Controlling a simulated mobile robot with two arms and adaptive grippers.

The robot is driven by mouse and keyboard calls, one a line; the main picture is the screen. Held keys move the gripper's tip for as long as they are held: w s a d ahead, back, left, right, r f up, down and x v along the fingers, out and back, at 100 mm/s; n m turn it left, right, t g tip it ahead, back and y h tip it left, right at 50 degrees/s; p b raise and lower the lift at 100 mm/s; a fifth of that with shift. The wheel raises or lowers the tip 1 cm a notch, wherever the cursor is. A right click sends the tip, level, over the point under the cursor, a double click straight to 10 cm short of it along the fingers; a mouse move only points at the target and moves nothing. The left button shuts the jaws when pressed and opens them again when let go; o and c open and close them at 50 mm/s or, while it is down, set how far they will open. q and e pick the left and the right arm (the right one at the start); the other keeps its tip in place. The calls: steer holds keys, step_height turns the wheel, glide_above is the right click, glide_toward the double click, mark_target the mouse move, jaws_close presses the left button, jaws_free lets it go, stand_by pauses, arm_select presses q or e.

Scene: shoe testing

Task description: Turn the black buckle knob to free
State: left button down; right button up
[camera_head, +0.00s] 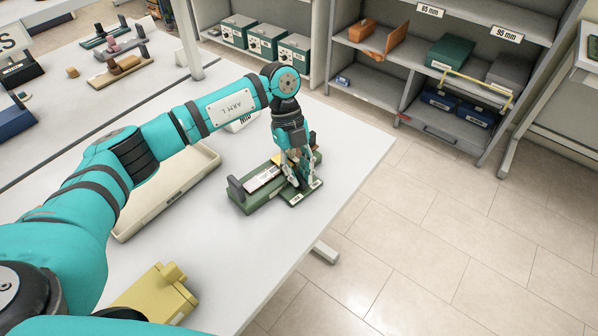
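A green fixture (262,198) with a pale top plate and dark upright ends lies on the white table near its right edge. My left gripper (299,180) points down over the right part of this fixture, beside a small green labelled plate (300,196). Its two fingers show slightly apart, but whether they hold something between them is too small to tell. I cannot make out the black buckle knob; the gripper covers that part of the fixture. My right gripper is out of view.
A cream tray (166,196) lies left of the fixture, partly behind my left arm. A yellow block-shaped object (152,296) stands at the front. Shelves (375,85) with boxes stand behind. The white table (232,262) is bare in front of the fixture.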

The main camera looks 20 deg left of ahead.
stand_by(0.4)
arm_select(q)
steer(key=m+b, duration=0.2)
steer(key=shift+w+f+m+g+y, duration=0.1)
steer(key=shift+m+g+y, duration=0.3)
steer(key=shift+d+m, duration=0.1)
steer(key=shift+m, duration=0.2)
stand_by(0.8)
steer(key=c, duration=1.3)
jaws_free()
steer(key=shift+c, duration=0.2)
steer(key=shift+r, duration=0.2)
steer(key=v, duration=1.1)
steer(key=shift+w+r, duration=0.15)
steer(key=shift+r, duration=0.2)
